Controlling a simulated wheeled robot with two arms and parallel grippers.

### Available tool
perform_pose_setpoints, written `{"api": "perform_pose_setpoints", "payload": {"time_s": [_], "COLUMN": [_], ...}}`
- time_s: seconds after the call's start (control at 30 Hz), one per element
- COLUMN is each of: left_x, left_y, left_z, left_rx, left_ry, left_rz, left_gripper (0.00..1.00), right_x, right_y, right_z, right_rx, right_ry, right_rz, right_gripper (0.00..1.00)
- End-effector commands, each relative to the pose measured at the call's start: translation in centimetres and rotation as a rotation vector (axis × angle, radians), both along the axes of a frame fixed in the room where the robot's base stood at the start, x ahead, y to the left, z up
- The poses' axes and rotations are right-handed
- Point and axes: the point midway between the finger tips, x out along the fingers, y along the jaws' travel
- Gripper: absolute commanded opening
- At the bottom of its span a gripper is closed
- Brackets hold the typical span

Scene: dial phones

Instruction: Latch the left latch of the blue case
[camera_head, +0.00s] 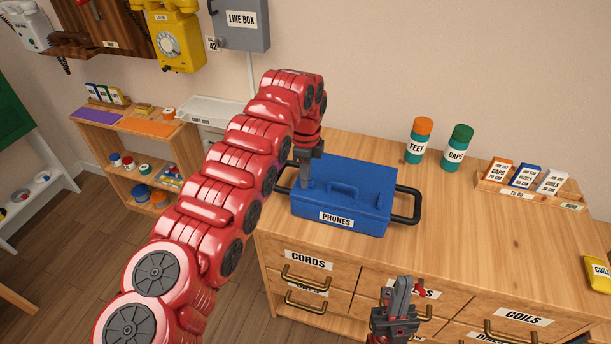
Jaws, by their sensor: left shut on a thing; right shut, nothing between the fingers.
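The blue case (346,197), labelled PHONES, stands on the wooden cabinet top with its lid down. A black side handle (410,205) sticks out at its right end, and another shows partly at its left end. My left gripper (304,180) points down at the case's left end, shut on a part there. The arm and fingers hide that part, so I cannot tell whether it is the left latch. The latch's position does not show. My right gripper (402,292) is shut and empty, in front of the cabinet drawers, below and right of the case.
An orange-capped FEET bottle (418,141) and a green-capped CAPS bottle (457,148) stand behind the case. A wooden tray (487,186) with small boxes is at the right. Drawer handles (317,281) stick out in front.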

Motion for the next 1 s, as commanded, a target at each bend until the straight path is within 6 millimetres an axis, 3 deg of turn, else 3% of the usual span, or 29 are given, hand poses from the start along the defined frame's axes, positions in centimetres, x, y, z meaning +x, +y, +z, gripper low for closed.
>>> {"api": "perform_pose_setpoints", "payload": {"time_s": [0.7,0.73,0.9,1.0], "left_x": [-0.02,-0.02,-0.02,-0.01], "left_y": [-0.01,-0.01,-0.01,-0.01], "left_z": [-0.01,0.0,-0.01,-0.01], "left_rx": [0.0,0.0,0.0,0.0], "left_ry": [0.001,0.001,0.001,0.0], "left_rz": [-0.077,-0.077,-0.077,-0.077], "left_gripper": [0.0,0.16,0.45,0.45], "right_x": [0.0,0.01,0.0,0.0], "right_y": [0.0,0.0,0.0,0.0], "right_z": [0.03,0.04,0.03,0.03], "right_rx": [0.0,0.0,0.0,0.0], "right_ry": [0.0,0.0,0.0,0.0], "right_rz": [0.0,0.0,0.0,0.0], "right_gripper": [0.0,0.0,0.0,0.0]}}
